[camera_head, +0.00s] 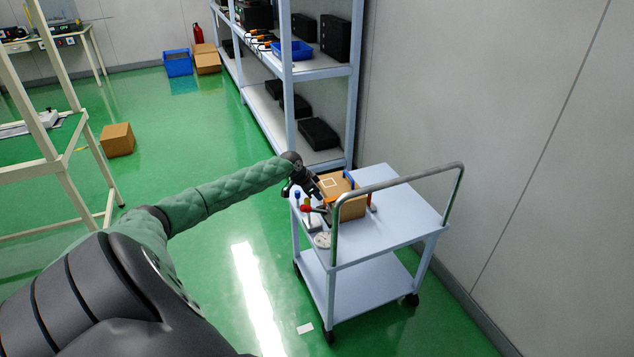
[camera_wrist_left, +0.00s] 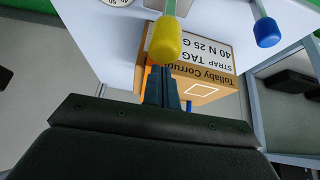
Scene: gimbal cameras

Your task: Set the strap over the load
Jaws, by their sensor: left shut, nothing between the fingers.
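The load appears to be a cardboard box (camera_head: 352,208) on the top of a pale cart. In the left wrist view the box (camera_wrist_left: 215,72) bears printing that includes "STRAP TAG" and "40 N 25 G". A blue piece (camera_head: 349,178) shows at the box's far edge; I cannot tell whether it is the strap. My left gripper (camera_head: 316,196) is at the box's left side, shut and empty. In the left wrist view its fingers (camera_wrist_left: 167,88) are together in front of the box; contact is unclear. My right gripper is not in view.
The cart (camera_head: 404,205) has a raised rail handle (camera_head: 400,180). Yellow-tipped (camera_wrist_left: 166,40) and blue-tipped (camera_wrist_left: 267,32) levers stand near the gripper. A red knob (camera_head: 305,208) and a round dial (camera_head: 322,240) are left of the box. Shelving (camera_head: 320,75) stands behind. The cart top's right side is clear.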

